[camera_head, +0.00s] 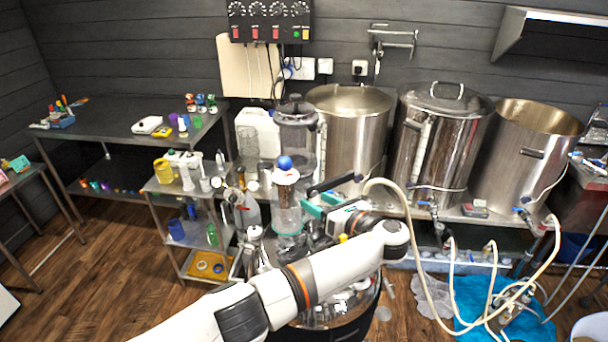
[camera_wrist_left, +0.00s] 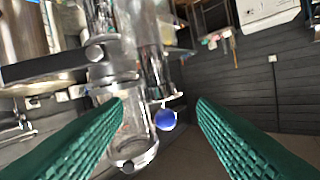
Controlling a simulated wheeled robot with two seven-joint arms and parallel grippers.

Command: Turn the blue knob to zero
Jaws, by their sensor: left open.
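The blue knob (camera_head: 285,162) is a round ball at the top of a clear upright cylinder (camera_head: 287,208) in the head view. In the left wrist view the blue knob (camera_wrist_left: 166,120) shows between my two green fingers, slightly nearer the left fingertip. My left gripper (camera_head: 312,203) is open, with its fingers pointing left, to the right of and a little below the knob in the head view. The left wrist view shows its fingers (camera_wrist_left: 160,102) spread apart with nothing held. I cannot tell the exact gap to the knob. My right gripper is not in view.
A steel pot (camera_head: 348,125) and a lidded kettle (camera_head: 440,140) stand behind the arm, with an open kettle (camera_head: 525,150) farther right. A pale hose (camera_head: 420,280) loops to the right. A small shelf cart (camera_head: 180,188) stands left. Wooden floor at left is clear.

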